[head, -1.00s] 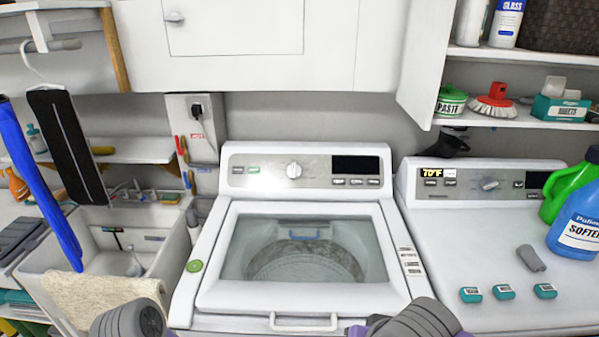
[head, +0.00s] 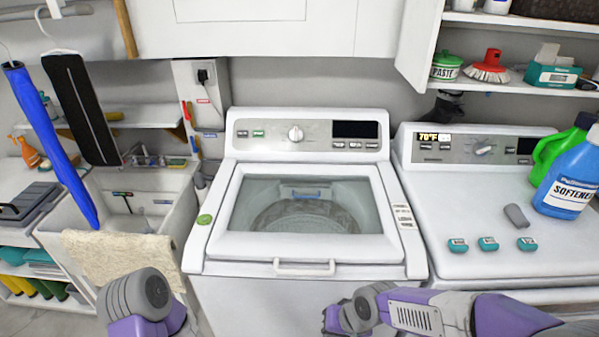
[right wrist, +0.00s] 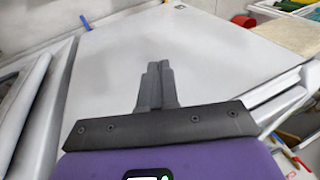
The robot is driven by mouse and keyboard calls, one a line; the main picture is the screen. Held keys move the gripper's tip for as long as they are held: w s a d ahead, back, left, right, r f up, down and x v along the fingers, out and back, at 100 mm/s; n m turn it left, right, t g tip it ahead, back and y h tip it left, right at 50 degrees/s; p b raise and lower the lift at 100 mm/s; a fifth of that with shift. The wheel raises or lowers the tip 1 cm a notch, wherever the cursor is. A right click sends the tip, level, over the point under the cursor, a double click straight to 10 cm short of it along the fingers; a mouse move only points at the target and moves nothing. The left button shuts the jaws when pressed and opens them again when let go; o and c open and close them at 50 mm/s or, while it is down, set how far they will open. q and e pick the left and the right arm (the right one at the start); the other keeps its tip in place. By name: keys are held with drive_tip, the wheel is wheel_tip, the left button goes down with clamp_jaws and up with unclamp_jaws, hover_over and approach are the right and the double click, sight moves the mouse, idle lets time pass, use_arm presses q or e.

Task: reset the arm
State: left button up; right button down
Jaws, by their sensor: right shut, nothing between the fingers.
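My right gripper (right wrist: 156,75) shows in the right wrist view. Its two dark fingers are together with nothing between them. A plain white surface is behind them, and I cannot tell how far away it is. In the head view, parts of my two purple and grey arms show along the bottom edge, in front of the washing machine (head: 240,262). Neither gripper can be made out in the head view. My left gripper is out of sight.
A second white machine (head: 440,240) at right carries a blue softener bottle (head: 570,180), a green bottle (head: 550,155) and small teal boxes (head: 488,244). A sink (head: 165,215) with a beige towel (head: 120,255) is at left. Cabinets (head: 260,30) hang above.

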drive_tip(key=s+d+f, duration=0.1)
drive_tip(key=s+f, duration=0.3)
drive_tip(key=f, duration=0.8)
drive_tip(key=s+d+f+m+g, duration=0.1)
drive_tip(key=s+f, duration=0.4)
drive_tip(key=f, duration=0.8)
drive_tip(key=shift+s+d+m, duration=0.2)
drive_tip(key=shift+s+m, duration=0.1)
drive_tip(key=shift+f, duration=0.1)
